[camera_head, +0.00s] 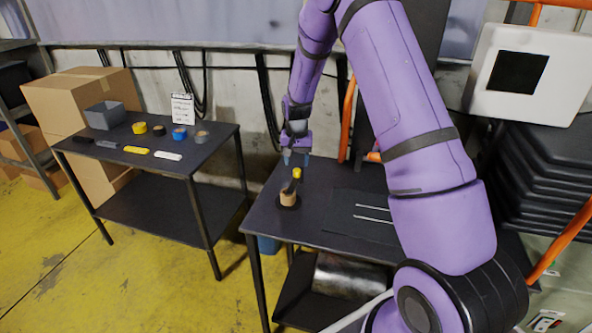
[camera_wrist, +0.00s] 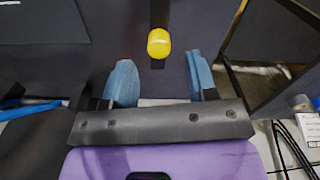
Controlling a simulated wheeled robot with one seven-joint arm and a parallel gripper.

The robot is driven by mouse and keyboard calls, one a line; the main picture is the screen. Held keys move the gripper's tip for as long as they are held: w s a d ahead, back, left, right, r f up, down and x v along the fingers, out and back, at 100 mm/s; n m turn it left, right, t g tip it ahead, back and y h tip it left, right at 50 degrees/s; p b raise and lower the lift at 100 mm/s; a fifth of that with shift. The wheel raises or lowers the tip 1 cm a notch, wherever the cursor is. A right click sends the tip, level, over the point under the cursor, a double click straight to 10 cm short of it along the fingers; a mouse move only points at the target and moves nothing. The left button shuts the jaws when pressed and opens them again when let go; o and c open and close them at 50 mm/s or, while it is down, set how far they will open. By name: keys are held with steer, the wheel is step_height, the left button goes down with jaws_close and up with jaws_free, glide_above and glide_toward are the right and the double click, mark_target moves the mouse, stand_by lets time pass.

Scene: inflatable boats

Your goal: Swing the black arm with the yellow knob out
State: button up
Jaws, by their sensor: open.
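The yellow knob (camera_head: 297,173) sits at the end of a short black arm (camera_head: 291,185) above a tan cylinder (camera_head: 288,198) on the dark table at centre. In the wrist view the yellow knob (camera_wrist: 159,43) lies just beyond my fingertips, roughly in line with the gap between them. Part of the black arm (camera_wrist: 158,14) shows behind it; the cylinder is not clear there. My gripper (camera_head: 295,158) is above the knob, pointing down. In the wrist view my gripper (camera_wrist: 158,75) has its two blue fingers apart, with nothing between them.
Two thin light rods on a dark mat (camera_head: 352,222) lie right of the cylinder. A second table (camera_head: 150,148) at left holds tape rolls, a grey bin (camera_head: 105,115) and small tools. Orange tubing (camera_head: 348,120) rises behind the work table.

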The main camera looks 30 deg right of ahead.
mark_target(297, 170)
steer(key=shift+f, duration=2.2)
jaws_close()
